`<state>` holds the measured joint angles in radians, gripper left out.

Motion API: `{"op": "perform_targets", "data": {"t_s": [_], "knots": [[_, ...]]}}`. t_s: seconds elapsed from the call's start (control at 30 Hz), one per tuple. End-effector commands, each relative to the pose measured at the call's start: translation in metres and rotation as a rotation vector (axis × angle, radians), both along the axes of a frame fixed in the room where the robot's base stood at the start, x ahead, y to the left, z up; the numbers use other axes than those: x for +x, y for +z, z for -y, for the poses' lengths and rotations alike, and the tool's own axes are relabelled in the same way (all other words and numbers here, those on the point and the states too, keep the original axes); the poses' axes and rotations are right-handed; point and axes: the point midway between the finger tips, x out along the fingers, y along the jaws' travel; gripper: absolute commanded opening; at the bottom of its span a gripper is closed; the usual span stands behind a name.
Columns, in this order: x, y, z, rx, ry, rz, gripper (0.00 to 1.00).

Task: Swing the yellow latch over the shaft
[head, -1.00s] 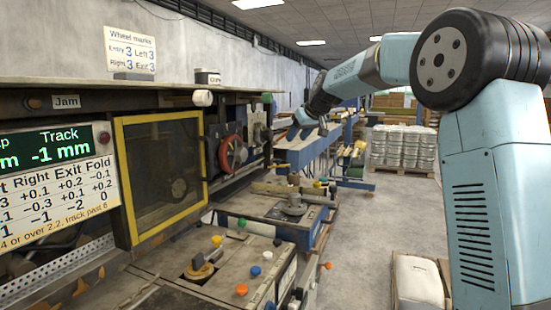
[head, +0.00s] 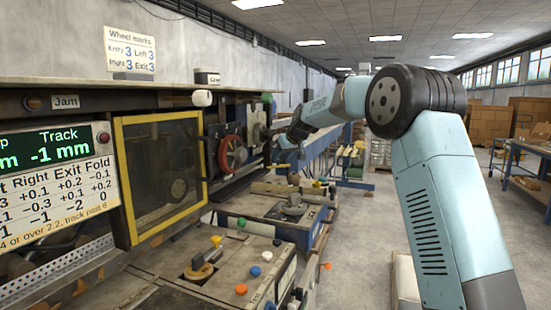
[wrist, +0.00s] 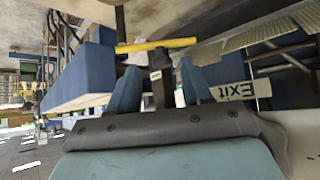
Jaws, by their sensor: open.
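The yellow latch (wrist: 156,45) is a slim bar lying across the upper middle of the wrist view, just beyond my fingertips. It also shows small in the head view (head: 282,166), just below my gripper. My gripper (wrist: 160,82) is open, its two blue fingers apart on either side of a dark upright piece. The latch does not appear clasped; whether a finger touches it I cannot tell. In the head view my gripper (head: 288,143) is at the machine's far part, partly hidden by its own wrist. A dark post meets the latch, but I cannot tell whether it is the shaft.
An Exit label (wrist: 240,91), upside down, is right of my fingers. In the head view, a red-rimmed wheel (head: 232,152) and a yellow-framed window (head: 160,175) are left of my gripper. A bench with coloured knobs (head: 240,289) stands in front. The aisle at right is open.

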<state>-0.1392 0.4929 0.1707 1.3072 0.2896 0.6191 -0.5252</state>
Motion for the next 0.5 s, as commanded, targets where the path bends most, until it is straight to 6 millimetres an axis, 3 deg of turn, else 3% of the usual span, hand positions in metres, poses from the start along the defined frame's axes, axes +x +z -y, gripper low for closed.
{"op": "perform_targets", "data": {"t_s": [0.5], "knots": [[0.0071, -0.0086, -0.0054, -0.001, 0.001, 0.0, 0.46]]}}
